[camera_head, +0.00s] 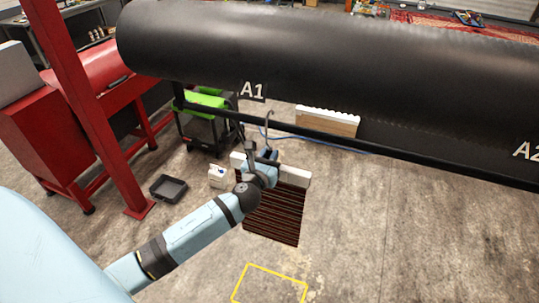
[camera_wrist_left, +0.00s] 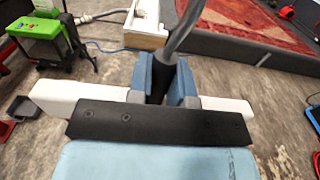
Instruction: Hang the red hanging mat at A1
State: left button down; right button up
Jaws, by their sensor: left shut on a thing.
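The red hanging mat (camera_head: 272,218) shows in the head view as a dark red-brown striped piece hanging below a white bar (camera_head: 296,178). My left gripper (camera_head: 262,160) is shut at the middle of its top. In the left wrist view, the blue fingers (camera_wrist_left: 165,82) close around the base of a grey hook (camera_wrist_left: 186,25), with the white bar (camera_wrist_left: 55,95) behind. The hook (camera_head: 268,122) rises in front of the black rail (camera_head: 400,150) in the head view, right of the A1 label (camera_head: 252,91). I cannot tell whether it touches the rail. My right gripper is out of view.
A large black roller (camera_head: 330,45) spans above the rail. A green-and-black machine (camera_head: 205,118), dark tray (camera_head: 168,188) and white container (camera_head: 217,176) stand left. A white-topped wooden box (camera_head: 328,120) lies behind the rail. A yellow outline (camera_head: 270,268) marks the floor; right floor is clear.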

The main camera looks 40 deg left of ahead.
pick_arm(q)
jog(key=shift+f+b, duration=0.65)
jog(key=shift+f, duration=0.3)
